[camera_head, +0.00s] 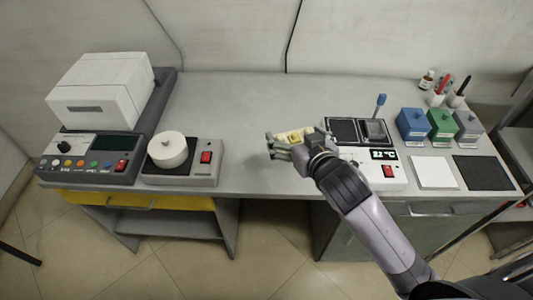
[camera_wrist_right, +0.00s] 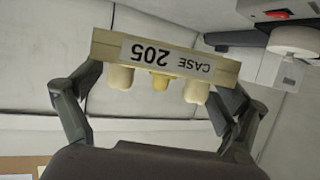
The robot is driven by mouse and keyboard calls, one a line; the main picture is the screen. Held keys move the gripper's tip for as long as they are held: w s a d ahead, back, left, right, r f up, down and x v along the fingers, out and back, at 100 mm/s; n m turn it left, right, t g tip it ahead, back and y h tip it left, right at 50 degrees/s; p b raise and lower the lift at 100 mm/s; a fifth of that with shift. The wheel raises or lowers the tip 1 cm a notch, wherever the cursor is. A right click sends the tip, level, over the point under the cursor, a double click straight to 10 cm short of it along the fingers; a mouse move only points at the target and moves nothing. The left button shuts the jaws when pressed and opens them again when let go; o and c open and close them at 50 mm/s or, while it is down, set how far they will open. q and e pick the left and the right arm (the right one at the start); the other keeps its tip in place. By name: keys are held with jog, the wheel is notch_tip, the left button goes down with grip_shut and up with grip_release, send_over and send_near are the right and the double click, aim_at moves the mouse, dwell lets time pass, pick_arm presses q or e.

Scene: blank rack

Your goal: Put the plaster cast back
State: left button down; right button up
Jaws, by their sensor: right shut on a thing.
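The plaster cast (camera_head: 294,135) is a cream-coloured block held above the middle of the bench (camera_head: 255,105). In the right wrist view the cast (camera_wrist_right: 125,41) fills the upper middle. Its label reads "CASE 205" upside down, and rounded white knobs and a yellowish one show along its lower edge. My right gripper (camera_head: 281,146) is shut on the cast, with one finger on each end of it; the fingers also show in the right wrist view (camera_wrist_right: 160,88). My left gripper is in neither view.
At the left stand a white box-shaped device (camera_head: 103,90), a control panel (camera_head: 90,158) and a unit with a round white top (camera_head: 167,149). At the right are a temperature-display unit (camera_head: 388,172), coloured boxes (camera_head: 414,126), a white pad (camera_head: 434,172) and a black pad (camera_head: 484,172).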

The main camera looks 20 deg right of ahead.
jog(key=w+b, duration=0.2)
jog(key=w, duration=0.3)
jog(key=b, duration=0.1)
send_over(284, 166)
jog(key=shift+n+y, duration=0.3)
notch_tip(284, 166, down, 13)
jog(key=shift+r, duration=0.1)
notch_tip(284, 166, down, 5)
jog(key=shift+w+r, duration=0.1)
jog(key=shift+r, duration=0.05)
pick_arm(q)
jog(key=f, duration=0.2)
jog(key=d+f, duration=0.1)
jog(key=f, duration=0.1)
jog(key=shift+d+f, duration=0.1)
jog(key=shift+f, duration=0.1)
pick_arm(e)
jog(key=shift+f+b, duration=0.3)
jog(key=shift+b, duration=0.05)
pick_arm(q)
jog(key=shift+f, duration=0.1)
pick_arm(e)
jog(key=o, duration=1.1)
